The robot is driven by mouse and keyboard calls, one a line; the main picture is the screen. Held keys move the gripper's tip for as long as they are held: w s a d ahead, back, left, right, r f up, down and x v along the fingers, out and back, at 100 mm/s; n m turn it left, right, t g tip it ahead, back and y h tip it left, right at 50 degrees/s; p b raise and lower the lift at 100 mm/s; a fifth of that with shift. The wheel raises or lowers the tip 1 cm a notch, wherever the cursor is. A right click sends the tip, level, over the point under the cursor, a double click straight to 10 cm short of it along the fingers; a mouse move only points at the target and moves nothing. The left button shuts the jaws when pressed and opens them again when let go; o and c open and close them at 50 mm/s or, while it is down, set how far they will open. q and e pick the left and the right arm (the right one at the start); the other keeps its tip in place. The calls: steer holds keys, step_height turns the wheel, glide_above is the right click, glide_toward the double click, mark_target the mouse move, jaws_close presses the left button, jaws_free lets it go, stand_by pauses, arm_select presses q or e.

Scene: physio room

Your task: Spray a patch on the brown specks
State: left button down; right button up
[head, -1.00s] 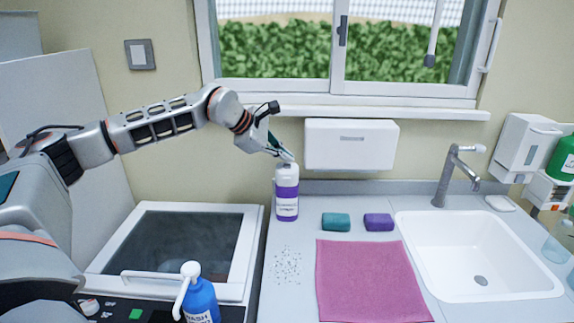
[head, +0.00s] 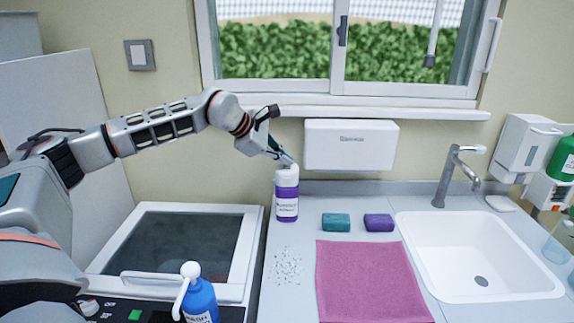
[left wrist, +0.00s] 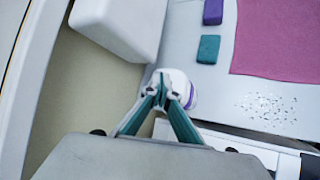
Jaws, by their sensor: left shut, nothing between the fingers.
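A patch of small specks (head: 287,266) lies on the grey counter left of the pink cloth; they look grey to dark rather than clearly brown. It also shows in the left wrist view (left wrist: 267,110). A white bottle with a purple band (head: 287,204) stands upright at the back of the counter; its label is too small to read. My left gripper (head: 287,160) is shut and empty, its fingertips right at the bottle's white top. In the left wrist view the fingers (left wrist: 162,92) overlap the bottle top (left wrist: 178,84) and partly hide it. My right gripper is not in view.
A pink cloth (head: 370,282), a teal block (head: 336,222) and a purple block (head: 379,222) lie on the counter. A sink (head: 475,250) with tap (head: 455,178) is at right. A blue pump bottle (head: 201,300) stands front left. A white box (head: 351,145) hangs behind.

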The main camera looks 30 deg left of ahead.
mark_target(285, 167)
arm_select(q)
steer(key=shift+r+p, duration=0.4)
steer(key=shift+r, duration=0.1)
steer(key=shift+r, duration=0.1)
steer(key=shift+r+p, duration=0.6)
steer(key=shift+r, duration=0.05)
steer(key=shift+r+p, duration=1.65)
steer(key=shift+r, duration=0.65)
